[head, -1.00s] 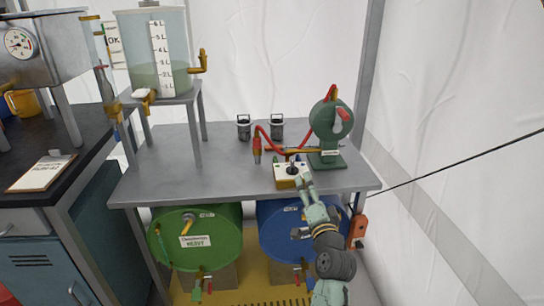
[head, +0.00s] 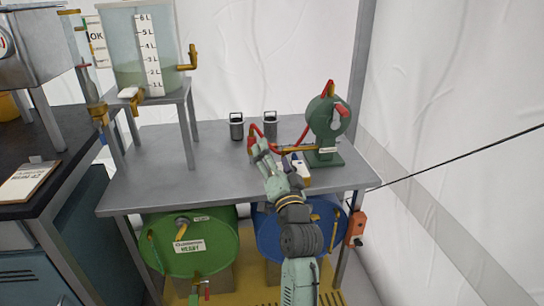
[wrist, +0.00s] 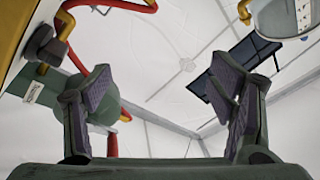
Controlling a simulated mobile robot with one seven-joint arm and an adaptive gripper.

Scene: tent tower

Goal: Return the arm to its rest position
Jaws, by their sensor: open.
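My gripper (head: 262,150) is over the grey metal table (head: 150,180), left of the green hand pump, with its arm reaching up from the lower right. In the wrist view my gripper (wrist: 165,105) has its two padded fingers wide apart with nothing between them. The wrist camera looks upward at the white tent ceiling. My wrist and forearm hide part of the white and yellow box (head: 300,170) on the table.
The green pump (head: 328,125) with a red hose stands at the table's right. Two dark canisters (head: 237,126) stand behind my gripper. A graduated tank (head: 145,50) is on a stand at left. Green (head: 215,255) and blue (head: 268,240) drums lie below.

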